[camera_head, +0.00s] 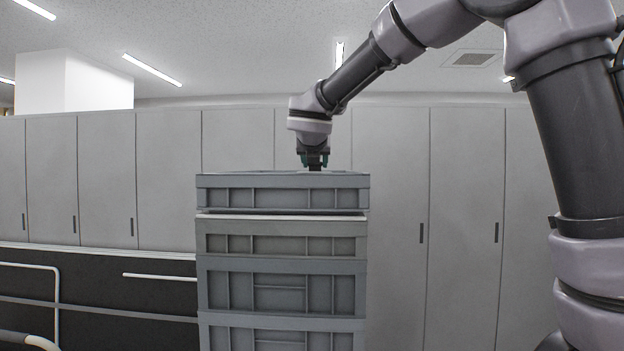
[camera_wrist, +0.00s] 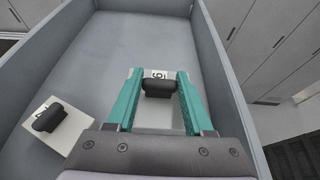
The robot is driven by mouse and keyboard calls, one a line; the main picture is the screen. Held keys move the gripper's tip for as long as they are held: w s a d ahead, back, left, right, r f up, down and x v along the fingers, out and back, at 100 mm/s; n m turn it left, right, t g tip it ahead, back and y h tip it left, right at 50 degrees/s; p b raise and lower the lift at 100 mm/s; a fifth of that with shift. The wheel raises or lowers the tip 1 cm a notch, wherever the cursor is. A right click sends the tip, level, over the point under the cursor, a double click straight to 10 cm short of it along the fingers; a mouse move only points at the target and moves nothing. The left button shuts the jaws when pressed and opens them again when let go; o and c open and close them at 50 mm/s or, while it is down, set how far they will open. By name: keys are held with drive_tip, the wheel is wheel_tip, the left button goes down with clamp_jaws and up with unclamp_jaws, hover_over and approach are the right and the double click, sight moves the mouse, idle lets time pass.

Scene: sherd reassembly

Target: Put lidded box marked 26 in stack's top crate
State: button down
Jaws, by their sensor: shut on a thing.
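My gripper (camera_head: 314,163) reaches down into the top crate (camera_head: 283,181) of the stack. In the wrist view, its teal fingers (camera_wrist: 160,84) are shut on the black knob (camera_wrist: 158,88) of a pale lidded box (camera_wrist: 158,120). The box's label shows just beyond the knob, partly hidden; I cannot read the full number. The held box is inside the grey top crate, which also shows in the wrist view (camera_wrist: 225,72). I cannot tell whether the box touches the crate floor. The crate wall hides the box in the head view.
Another pale lidded box (camera_wrist: 52,128) with a black knob lies in the crate, left of my gripper. The crate floor beyond is bare. Grey cabinets (camera_head: 390,190) stand behind the stack. A pale rail (camera_head: 158,276) is left of it.

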drive_tip(key=shift+f, duration=1.85)
drive_tip(key=shift+c, duration=1.4)
unclamp_jaws()
drive_tip(key=shift+f, duration=0.1)
drive_tip(key=v, duration=1.2)
drive_tip(key=shift+s, duration=0.15)
